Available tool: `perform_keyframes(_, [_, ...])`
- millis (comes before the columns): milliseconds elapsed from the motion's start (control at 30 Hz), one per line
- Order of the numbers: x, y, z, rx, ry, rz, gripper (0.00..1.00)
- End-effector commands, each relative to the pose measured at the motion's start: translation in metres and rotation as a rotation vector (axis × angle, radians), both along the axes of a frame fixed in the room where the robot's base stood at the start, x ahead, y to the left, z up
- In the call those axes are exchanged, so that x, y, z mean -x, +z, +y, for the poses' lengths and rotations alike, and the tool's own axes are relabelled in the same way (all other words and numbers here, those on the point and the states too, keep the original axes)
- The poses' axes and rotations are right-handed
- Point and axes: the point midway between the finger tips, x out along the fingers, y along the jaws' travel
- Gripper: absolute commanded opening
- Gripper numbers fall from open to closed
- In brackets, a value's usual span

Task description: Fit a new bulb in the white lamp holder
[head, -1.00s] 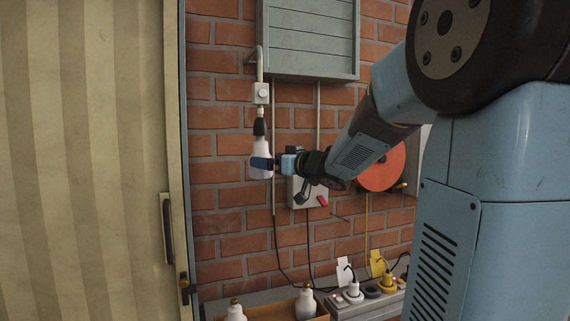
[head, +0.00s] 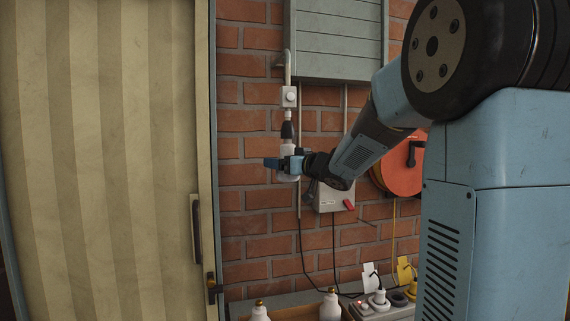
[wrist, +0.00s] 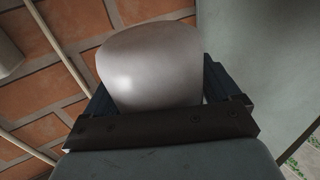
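The lamp holder (head: 287,130) hangs upright on the brick wall below a small white switch box, with a dark socket and a white fitting above it. A white bulb (head: 288,177) is directly under the socket and looks in line with it; the joint is too small to judge. My gripper (head: 280,163) is at the bulb's middle and hides part of it. In the wrist view the bulb (wrist: 155,65) lies between the two fingers, close to both; I cannot tell whether they press on it.
A grey slatted cabinet (head: 338,40) is above right of the holder. A grey box with a red switch (head: 335,197) and an orange reel (head: 400,168) are to the right. Two bulbs (head: 330,305) (head: 260,312) stand below, beside a plug strip (head: 378,305). A striped door panel (head: 110,160) fills the left.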

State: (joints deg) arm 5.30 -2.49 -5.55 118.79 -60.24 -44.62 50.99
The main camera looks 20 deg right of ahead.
Motion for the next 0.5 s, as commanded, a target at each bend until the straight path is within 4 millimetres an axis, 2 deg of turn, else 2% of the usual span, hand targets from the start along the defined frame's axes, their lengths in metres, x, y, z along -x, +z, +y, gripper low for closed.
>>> perform_keyframes(67, [0.0001, 0.0, -0.0002, 0.0, 0.0, 0.0, 0.82])
perform_keyframes(400, [0.0002, 0.0, -0.0008, 0.0, -0.001, 0.0, 0.49])
perform_keyframes(500, [0.0, 0.0, -0.001, 0.0, 0.002, 0.0, 0.47])
